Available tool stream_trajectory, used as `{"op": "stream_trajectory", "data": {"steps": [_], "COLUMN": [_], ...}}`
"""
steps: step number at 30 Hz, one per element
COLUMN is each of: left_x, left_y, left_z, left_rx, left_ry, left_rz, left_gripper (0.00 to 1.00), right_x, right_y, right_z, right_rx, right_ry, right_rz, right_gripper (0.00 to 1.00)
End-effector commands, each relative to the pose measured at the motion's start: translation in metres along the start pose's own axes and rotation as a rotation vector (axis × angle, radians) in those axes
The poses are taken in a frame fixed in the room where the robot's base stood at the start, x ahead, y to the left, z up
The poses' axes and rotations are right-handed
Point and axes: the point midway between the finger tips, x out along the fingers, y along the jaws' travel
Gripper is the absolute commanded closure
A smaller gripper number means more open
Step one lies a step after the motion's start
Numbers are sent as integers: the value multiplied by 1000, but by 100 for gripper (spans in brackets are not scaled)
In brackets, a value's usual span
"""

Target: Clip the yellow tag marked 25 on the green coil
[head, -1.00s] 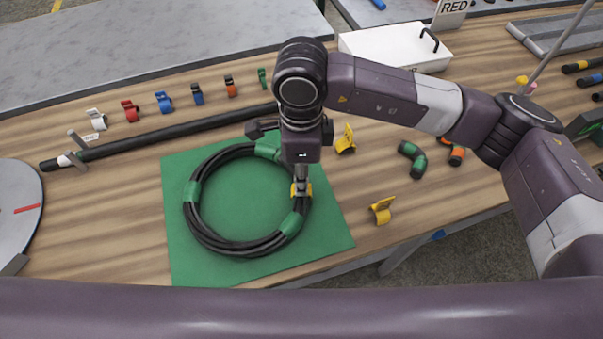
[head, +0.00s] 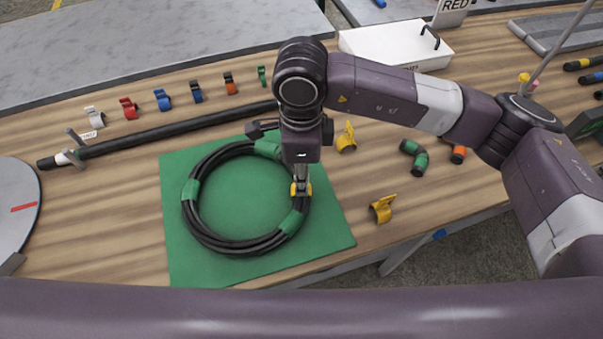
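The green coil is a round bundle of black hose (head: 192,221) with green bands, lying flat on a green mat (head: 330,238). A yellow tag (head: 307,188) is between the fingertips of my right gripper (head: 301,186), at the coil's right side. The gripper points down and looks shut on the tag. The tag seems to touch the hose, but its number is unreadable and I cannot tell whether it sits around the hose. Two more yellow tags lie right of the mat, one at the back (head: 347,140) and one nearer the front (head: 382,209). My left gripper is out of view.
A straight black hose (head: 185,132) lies behind the mat, with a row of coloured clips (head: 163,100) beyond it. A white bin (head: 385,47) stands at the back right. Green-and-black (head: 414,156) and orange (head: 458,154) pieces lie to the right. Wood is clear left of the mat.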

Motion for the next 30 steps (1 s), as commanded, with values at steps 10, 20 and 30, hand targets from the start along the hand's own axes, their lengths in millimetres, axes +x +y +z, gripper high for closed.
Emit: {"op": "stream_trajectory", "data": {"steps": [10, 20, 30], "left_x": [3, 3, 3], "left_y": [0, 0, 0], "left_z": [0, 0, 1], "left_rx": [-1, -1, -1], "left_ry": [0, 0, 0], "left_rz": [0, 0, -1], "left_gripper": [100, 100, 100], "right_x": [2, 2, -11], "right_y": [0, 0, -1], "right_z": [0, 0, 1], "right_rx": [0, 0, 1], "right_ry": [0, 0, -2], "right_rz": [0, 0, -3], "right_gripper": [99, 55, 55]}}
